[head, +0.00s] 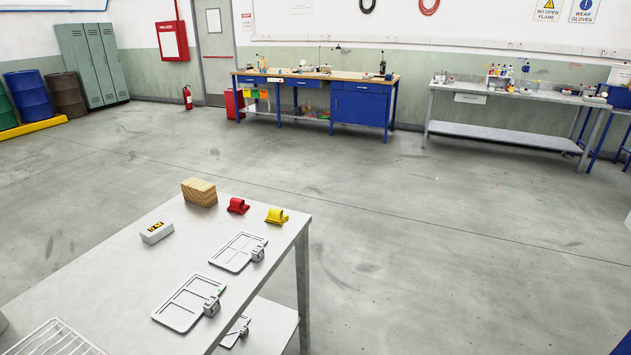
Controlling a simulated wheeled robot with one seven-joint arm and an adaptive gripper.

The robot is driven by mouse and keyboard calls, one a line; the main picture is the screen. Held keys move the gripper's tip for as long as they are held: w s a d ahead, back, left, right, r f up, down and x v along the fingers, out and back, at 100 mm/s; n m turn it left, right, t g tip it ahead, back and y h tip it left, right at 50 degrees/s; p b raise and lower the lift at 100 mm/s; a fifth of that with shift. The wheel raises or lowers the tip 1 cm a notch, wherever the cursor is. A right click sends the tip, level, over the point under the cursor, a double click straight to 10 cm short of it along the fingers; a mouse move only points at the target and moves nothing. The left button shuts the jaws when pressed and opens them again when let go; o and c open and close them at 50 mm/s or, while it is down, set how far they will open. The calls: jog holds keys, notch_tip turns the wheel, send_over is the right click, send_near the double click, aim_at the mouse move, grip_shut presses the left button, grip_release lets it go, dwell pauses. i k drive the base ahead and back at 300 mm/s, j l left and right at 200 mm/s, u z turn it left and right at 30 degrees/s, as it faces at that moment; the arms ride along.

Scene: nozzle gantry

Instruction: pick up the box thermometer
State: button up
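A small whitish box (157,233) with a yellow and black label on top lies on the light grey table (110,265) in the foreground. It looks like the box thermometer, but its label is too small to read. It stands apart from the things around it, and its top is uncovered. My gripper is not in view.
A wooden block (199,192), a red holder (237,206) and a yellow holder (276,216) stand along the table's far edge. Two framed plates (238,251) (189,302) lie to the right. A wire rack (55,340) is at the near left. Open floor (430,260) surrounds the table.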

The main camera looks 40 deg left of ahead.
aim_at(155, 231)
jog(key=u, duration=2.1)
jog(key=i+l, duration=0.1)
jog(key=l, duration=0.4)
jog(key=i+l, duration=0.15)
jog(key=l, duration=0.35)
jog(key=i+l+u, duration=0.15)
jog(key=i+l, duration=0.5)
jog(key=i+j, duration=0.3)
jog(key=i, duration=0.2)
jog(key=u, duration=0.05)
